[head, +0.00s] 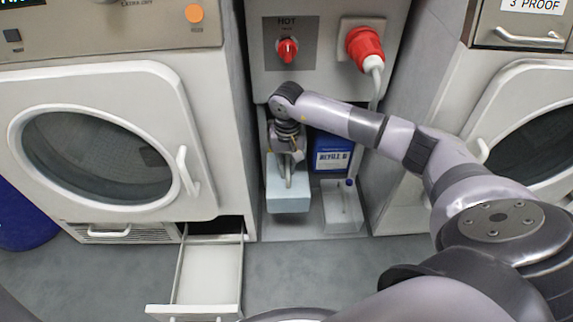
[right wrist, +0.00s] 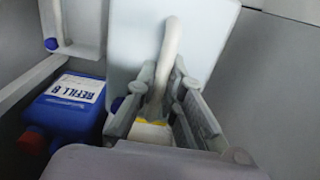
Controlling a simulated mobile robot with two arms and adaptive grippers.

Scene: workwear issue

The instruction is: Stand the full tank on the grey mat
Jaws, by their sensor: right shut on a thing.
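A pale blue tank (head: 288,196), which looks filled, is in the bay between the two machines. My right gripper (head: 286,150) is above it, shut on its pale looped handle. In the right wrist view the handle passes between the fingers of my right gripper (right wrist: 163,98), and the tank (right wrist: 205,35) is beyond them. The tank looks about upright; I cannot tell whether its base touches the bay floor. I cannot make out a separate grey mat; a light grey surface (head: 300,229) shows under the tanks. My left gripper is not in view.
A clear tank with a blue cap (head: 343,212) stands right of the pale blue tank. A blue refill container (head: 333,150) is behind. An open drawer (head: 208,276) juts out at left. A red plug (head: 365,47) and its cable hang above. Cabinet walls flank the bay closely.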

